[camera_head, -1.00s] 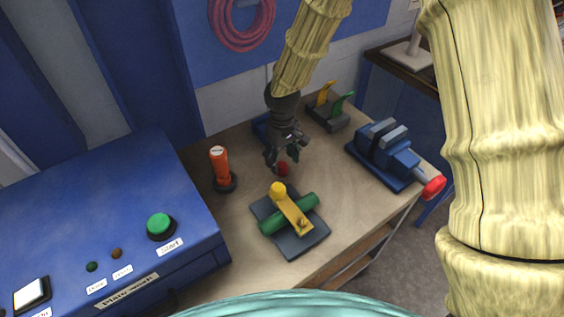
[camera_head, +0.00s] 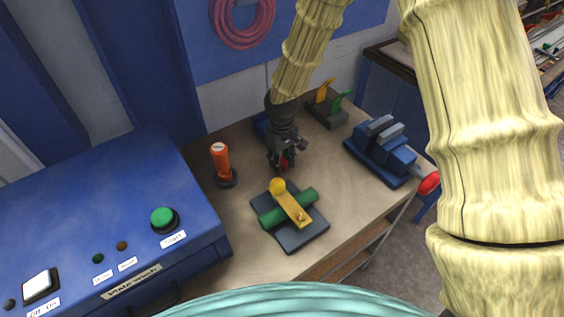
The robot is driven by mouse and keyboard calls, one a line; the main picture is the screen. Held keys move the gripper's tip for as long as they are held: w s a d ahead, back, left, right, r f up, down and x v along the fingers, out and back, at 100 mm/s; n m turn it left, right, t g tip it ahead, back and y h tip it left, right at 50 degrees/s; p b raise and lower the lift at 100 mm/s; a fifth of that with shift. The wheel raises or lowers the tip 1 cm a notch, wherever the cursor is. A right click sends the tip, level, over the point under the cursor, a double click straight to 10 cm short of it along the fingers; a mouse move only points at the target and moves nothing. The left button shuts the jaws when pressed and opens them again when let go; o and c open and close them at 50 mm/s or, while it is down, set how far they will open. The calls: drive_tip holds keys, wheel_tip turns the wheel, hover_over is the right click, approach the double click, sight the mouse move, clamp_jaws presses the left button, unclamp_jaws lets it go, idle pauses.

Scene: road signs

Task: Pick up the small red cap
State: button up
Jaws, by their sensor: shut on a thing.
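The small red cap (camera_head: 284,163) shows between the fingers of my gripper (camera_head: 281,165), over the middle of the wooden bench. Only part of the cap is visible, as the dark fingers cover the rest. My gripper points down and is shut on the cap. I cannot tell whether the cap touches the bench top.
A green cylinder with a yellow lever on a dark plate (camera_head: 301,236) lies just in front. An orange-handled tool (camera_head: 221,160) stands left, a blue vise (camera_head: 376,160) right. A holder with yellow and green clips (camera_head: 327,112) is behind. A blue control box (camera_head: 90,215) fills the left.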

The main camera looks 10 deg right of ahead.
sight(282, 161)
drive_tip(key=shift+s+r, duration=0.1)
drive_tip(key=shift+s, duration=0.05)
drive_tip(key=shift+r, duration=0.15)
wheel_tip(282, 161, up, 9)
drive_tip(key=b, duration=0.3)
drive_tip(key=shift+r, duration=0.3)
idle(1.0)
